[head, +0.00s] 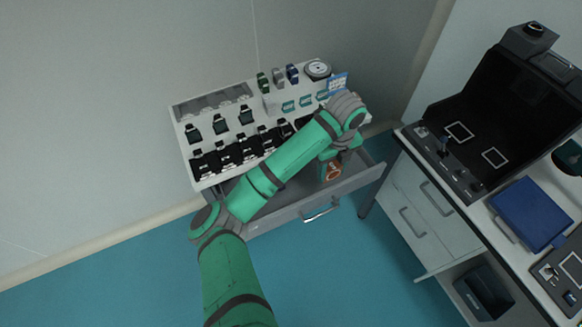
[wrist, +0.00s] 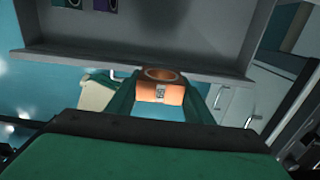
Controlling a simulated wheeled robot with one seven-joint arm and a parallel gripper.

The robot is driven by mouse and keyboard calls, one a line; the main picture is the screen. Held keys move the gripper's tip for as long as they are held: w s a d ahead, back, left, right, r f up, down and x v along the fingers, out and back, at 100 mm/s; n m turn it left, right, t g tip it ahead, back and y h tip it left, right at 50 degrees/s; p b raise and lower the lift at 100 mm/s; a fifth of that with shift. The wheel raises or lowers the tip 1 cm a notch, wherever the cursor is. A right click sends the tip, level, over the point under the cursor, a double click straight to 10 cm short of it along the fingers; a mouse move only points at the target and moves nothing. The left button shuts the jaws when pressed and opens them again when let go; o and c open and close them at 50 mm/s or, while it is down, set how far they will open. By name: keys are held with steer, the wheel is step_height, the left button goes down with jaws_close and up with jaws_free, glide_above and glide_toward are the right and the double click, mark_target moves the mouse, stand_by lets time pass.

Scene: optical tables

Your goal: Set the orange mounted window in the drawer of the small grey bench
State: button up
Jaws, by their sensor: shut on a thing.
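The orange mounted window (wrist: 160,88) is between the two fingers of my gripper (wrist: 160,100) in the wrist view. It has a round ring on top and a small marked label on its near face. In the head view the orange mounted window (head: 333,171) shows below my wrist, over the right part of the open drawer (head: 318,205). My gripper is shut on it. The drawer of the small grey bench (head: 180,150) is pulled out toward the front. In the wrist view the drawer (wrist: 75,48) shows beyond the window. I cannot tell whether the window touches the drawer floor.
The bench top holds several dark mounts (head: 225,152), and a raised shelf behind has small coloured parts. My green arm crosses over the bench and drawer. A white table (head: 470,222) with a black instrument and a blue case (head: 530,213) stands close on the right.

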steer(key=shift+w+f, duration=0.1)
steer(key=shift+f, duration=0.2)
steer(key=w+f, duration=0.3)
steer(key=w, duration=0.1)
steer(key=w+f, duration=0.3)
steer(key=w, duration=0.1)
steer(key=w+f, duration=0.3)
steer(key=w, duration=0.2)
steer(key=shift+w+d+f, duration=0.1)
steer(key=shift+d+f, duration=0.1)
steer(key=shift+w+f, duration=0.15)
steer(key=shift+f, duration=0.7)
steer(key=shift+w+f, duration=0.1)
steer(key=shift+f, duration=0.75)
steer(key=shift+f, duration=0.2)
steer(key=o, duration=1.2)
step_height(320, 180, up, 12)
steer(key=shift+r, duration=0.15)
